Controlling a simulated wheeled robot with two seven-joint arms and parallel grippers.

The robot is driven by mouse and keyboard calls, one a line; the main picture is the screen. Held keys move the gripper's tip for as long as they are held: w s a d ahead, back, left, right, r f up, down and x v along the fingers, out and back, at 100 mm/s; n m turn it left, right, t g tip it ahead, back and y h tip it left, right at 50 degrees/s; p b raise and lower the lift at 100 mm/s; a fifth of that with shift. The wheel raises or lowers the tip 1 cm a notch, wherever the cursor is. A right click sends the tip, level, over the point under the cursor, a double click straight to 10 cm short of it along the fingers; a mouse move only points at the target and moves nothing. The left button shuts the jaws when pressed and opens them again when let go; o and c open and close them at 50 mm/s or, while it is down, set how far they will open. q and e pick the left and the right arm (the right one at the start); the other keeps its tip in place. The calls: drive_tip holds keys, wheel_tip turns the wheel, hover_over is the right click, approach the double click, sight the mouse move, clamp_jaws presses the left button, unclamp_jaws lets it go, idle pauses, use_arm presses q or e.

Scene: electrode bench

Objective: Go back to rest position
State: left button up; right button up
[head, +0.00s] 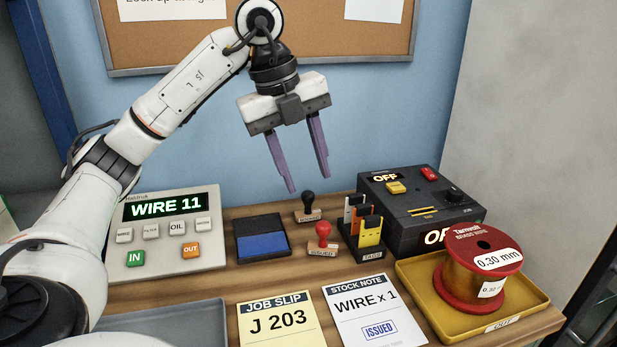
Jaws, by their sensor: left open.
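My left gripper (308,184) hangs above the back of the bench, in front of the blue wall. Its two purple fingers point down, spread apart, with nothing between them. The fingertips are above and behind the black-handled stamp (309,205) and the blue ink pad (261,241), apart from both. My left arm reaches in from the left, over the panel's side of the bench. My right gripper is not in view.
A panel reading WIRE 11 (165,209) stands at left. A red stamp (323,240), tag holder (353,240) and dark OFF box (408,209) stand along the back. A red-flanged spool (472,278) sits on a yellow tray (420,287). Job slip (277,326) and stamped stock note (374,316) lie in front. A grey tray (190,322) is front left.

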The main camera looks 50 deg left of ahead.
sight(322, 223)
use_arm(q)
drive_tip(key=b+x, duration=0.1)
drive_tip(key=x, duration=1.1)
drive_tip(key=shift+r, duration=1.85)
